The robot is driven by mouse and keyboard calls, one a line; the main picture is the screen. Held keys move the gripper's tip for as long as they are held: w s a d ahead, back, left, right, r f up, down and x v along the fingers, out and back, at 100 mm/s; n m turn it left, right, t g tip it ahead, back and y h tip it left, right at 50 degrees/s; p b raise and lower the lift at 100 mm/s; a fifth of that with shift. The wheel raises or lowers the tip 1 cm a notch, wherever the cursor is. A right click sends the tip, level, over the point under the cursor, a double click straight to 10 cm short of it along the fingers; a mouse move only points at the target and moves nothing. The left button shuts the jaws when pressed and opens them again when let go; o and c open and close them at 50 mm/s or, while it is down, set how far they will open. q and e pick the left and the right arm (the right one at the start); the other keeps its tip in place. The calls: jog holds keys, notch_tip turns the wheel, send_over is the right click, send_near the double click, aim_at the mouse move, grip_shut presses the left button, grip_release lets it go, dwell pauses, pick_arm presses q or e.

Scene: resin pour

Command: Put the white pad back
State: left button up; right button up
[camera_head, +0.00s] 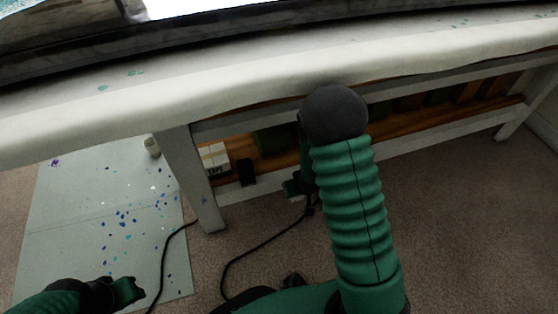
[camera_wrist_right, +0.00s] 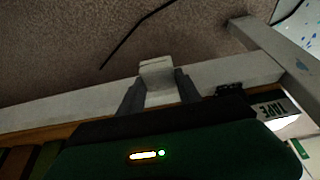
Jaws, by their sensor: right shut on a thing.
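The white pad (camera_wrist_right: 156,70) is a small pale block between the two dark fingers of my right gripper (camera_wrist_right: 159,88) in the right wrist view. The fingers are shut on it, in front of the white rail of the low shelf. I cannot tell whether the pad touches the rail. In the head view my right arm reaches down toward the shelf under the table, and the pad cannot be made out there. My left gripper (camera_head: 132,291) is low at the left, over the speckled mat; its finger opening is unclear.
The cloth-covered table (camera_head: 230,85) spans the view, with a leg (camera_head: 193,180) left of my right arm. A wooden shelf (camera_head: 400,122) runs below it, holding a box marked TAPE (camera_head: 215,158). A paint-speckled mat (camera_head: 65,235) lies on the carpet. Dark cables cross the floor.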

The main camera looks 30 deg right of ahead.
jog(key=w+d, duration=0.1)
jog(key=w, duration=0.6)
jog(key=w+d+b, duration=0.1)
jog(key=w, duration=0.2)
jog(key=shift+w+d+f, duration=0.2)
jog(key=shift+w+d, duration=0.1)
jog(key=shift+d, duration=0.05)
jog(key=w, duration=0.1)
jog(key=w+b, duration=0.1)
jog(key=w, duration=0.1)
jog(key=shift+d+f, duration=0.1)
jog(key=shift+d, duration=0.3)
jog(key=shift+w+f+b, duration=0.15)
jog(key=shift+f+b, duration=0.55)
jog(key=shift+b, duration=0.3)
grip_shut()
jog(key=shift+r, duration=0.15)
jog(key=o, duration=1.3)
grip_release()
